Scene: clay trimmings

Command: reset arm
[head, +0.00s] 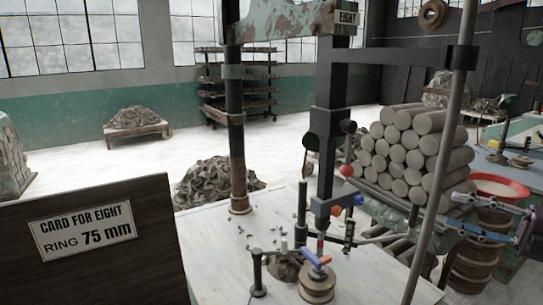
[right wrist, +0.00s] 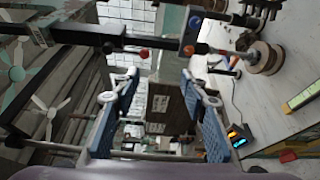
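My right gripper (head: 458,210) comes in from the right edge of the head view, in front of the stacked clay rolls and a red-rimmed tub. Its two fingers are spread apart with nothing between them. The right wrist view also shows the right gripper (right wrist: 160,82) with blue-padded fingers wide apart and only distant background between them. My left gripper is not in view. A dark press frame (head: 328,120) marked EIGHT stands on the pale worktable (head: 205,262), left of the right gripper and apart from it.
A card reading RING 75 mm (head: 85,232) is at left. Clay rolls (head: 430,122) are stacked behind the gripper. A red-rimmed tub (head: 500,187) is close by. A slanted grey pole (head: 440,150) crosses the view.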

